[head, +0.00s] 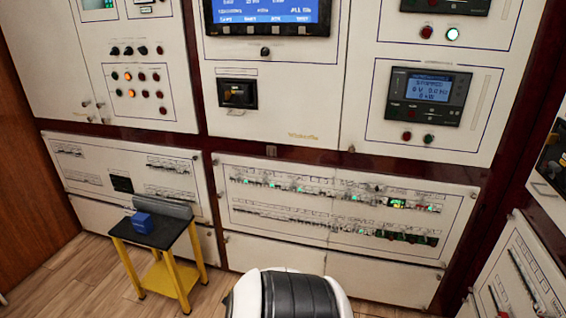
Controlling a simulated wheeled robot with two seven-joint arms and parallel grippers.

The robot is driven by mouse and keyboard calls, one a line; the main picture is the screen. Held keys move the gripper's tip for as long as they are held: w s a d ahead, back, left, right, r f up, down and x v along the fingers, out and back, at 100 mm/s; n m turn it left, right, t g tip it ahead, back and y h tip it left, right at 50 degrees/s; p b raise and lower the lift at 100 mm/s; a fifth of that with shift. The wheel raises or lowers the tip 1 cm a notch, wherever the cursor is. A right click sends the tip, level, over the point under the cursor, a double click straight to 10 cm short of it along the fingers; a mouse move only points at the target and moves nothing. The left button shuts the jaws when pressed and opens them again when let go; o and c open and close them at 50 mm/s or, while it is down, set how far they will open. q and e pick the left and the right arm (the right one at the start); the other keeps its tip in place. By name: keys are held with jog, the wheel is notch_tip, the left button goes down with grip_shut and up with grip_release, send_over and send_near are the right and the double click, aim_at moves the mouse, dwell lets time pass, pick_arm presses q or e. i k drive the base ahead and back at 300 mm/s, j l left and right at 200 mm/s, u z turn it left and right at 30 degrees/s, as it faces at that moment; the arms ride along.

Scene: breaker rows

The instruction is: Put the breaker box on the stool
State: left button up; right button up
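A stool (178,234) with a dark top and yellow legs stands on the floor at the lower left in the head view, in front of the lower cabinet panels. Neither of my grippers is in view.
White cabinet panels (300,270) with breaker rows, displays and buttons fill the wall ahead. Another panel (520,270) stands at the right. Wooden floor (90,285) is clear around the stool. My own white and black body part shows at bottom middle.

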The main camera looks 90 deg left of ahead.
aim_at(167, 232)
jog(key=k+j+u, duration=0.15)
jog(key=k+u, duration=0.3)
jog(key=k, duration=0.15)
jog(key=u, duration=1.85)
jog(key=i+u, duration=0.2)
jog(key=u, duration=0.25)
jog(key=i+u, duration=0.2)
jog(key=u, duration=0.25)
jog(key=i+u, duration=0.2)
jog(key=u, duration=0.2)
jog(key=i+l, duration=0.5)
jog(key=i, duration=0.15)
jog(key=i+l, duration=0.45)
jog(key=i, duration=0.25)
